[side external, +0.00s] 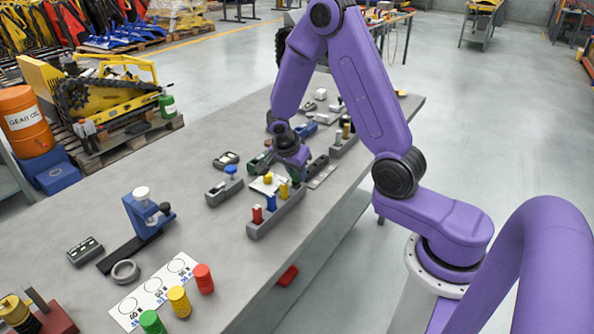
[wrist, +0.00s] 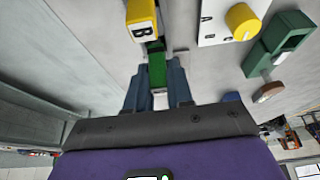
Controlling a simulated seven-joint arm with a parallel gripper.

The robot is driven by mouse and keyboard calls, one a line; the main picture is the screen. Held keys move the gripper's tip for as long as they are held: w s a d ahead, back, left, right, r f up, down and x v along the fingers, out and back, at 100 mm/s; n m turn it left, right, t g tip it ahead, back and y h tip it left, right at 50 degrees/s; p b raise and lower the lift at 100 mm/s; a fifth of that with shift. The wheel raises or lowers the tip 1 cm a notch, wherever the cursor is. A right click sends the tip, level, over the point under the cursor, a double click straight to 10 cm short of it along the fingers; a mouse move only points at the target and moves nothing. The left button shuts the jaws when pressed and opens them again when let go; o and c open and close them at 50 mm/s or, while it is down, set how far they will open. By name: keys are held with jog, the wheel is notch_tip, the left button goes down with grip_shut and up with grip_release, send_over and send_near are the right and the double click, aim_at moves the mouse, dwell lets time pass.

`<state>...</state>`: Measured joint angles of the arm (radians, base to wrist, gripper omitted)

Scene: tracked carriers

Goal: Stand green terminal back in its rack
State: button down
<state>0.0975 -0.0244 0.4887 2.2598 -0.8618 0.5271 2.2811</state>
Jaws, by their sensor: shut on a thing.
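My gripper (side external: 293,172) is low over the work table, at the far end of a grey rack (side external: 268,229). In the wrist view, its fingers (wrist: 158,92) are shut on a green terminal (wrist: 156,68). The rack holds a red terminal (side external: 257,214), a blue terminal (side external: 271,202) and a yellow terminal (side external: 283,191). In the wrist view, a yellow block marked B (wrist: 142,22) is just beyond the green terminal. The fingers hide the terminal's lower part, so I cannot tell whether it touches the rack.
A white plate with a yellow knob (wrist: 242,20) and a green device (wrist: 278,45) lie right of the fingers in the wrist view. A grey block with a blue knob (side external: 225,190) stands left of the rack. Another rack (side external: 344,144) stands farther back. The table edge is close by.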

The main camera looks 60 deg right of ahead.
jog(key=shift+f, duration=0.6)
jog(key=shift+c, duration=2.2)
grip_release()
jog(key=shift+r, duration=0.15)
jog(key=shift+r, duration=3.4)
jog(key=shift+a, duration=0.1)
